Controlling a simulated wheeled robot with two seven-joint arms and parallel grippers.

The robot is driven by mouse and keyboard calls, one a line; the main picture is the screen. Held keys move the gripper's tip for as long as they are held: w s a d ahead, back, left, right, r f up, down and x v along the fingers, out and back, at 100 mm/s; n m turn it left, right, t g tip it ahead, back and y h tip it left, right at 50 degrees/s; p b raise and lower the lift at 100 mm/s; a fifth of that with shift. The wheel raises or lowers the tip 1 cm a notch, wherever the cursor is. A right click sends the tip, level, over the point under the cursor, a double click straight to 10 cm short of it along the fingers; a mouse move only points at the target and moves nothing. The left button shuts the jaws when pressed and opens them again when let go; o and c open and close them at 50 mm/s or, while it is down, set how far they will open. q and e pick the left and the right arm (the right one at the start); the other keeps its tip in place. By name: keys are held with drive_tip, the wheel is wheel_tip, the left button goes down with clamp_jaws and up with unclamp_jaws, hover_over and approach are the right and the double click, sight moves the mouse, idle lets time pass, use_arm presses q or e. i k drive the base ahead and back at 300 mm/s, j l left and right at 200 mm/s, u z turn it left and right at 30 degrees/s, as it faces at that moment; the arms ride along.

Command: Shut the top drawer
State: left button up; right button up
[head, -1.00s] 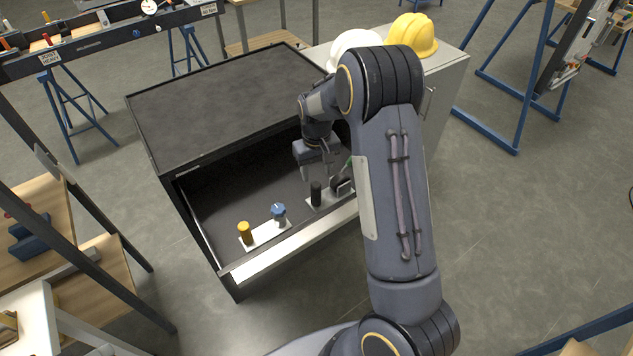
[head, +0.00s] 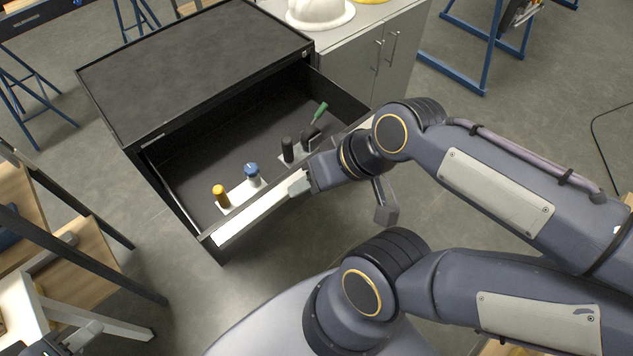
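The black cabinet (head: 190,65) stands left of centre, and its top drawer (head: 215,170) is pulled out. The drawer's front panel (head: 250,215) has a pale outer strip and faces me. My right arm comes in from the right, and its gripper (head: 300,185) is at the outer side of the front panel, close to or touching it. Its fingers are small and partly hidden, so their opening is unclear. My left gripper (head: 80,340) shows only partly at the bottom left corner, away from the drawer.
In the drawer are an orange-capped item (head: 221,196), a blue-capped item (head: 252,174), a black cylinder (head: 287,150) and a green-handled tool (head: 319,113). A grey cabinet (head: 365,50) with a white helmet (head: 320,10) adjoins at right. Wooden shelving (head: 90,250) stands at left.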

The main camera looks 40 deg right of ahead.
sight(214, 148)
drive_tip(key=l+z, duration=0.25)
drive_tip(key=z, duration=0.2)
drive_tip(key=i+l+z, duration=0.1)
drive_tip(key=z, duration=0.3)
drive_tip(key=l+u, duration=0.45)
drive_tip(key=u, duration=0.25)
drive_tip(key=l+u, duration=0.35)
drive_tip(key=j, duration=0.1)
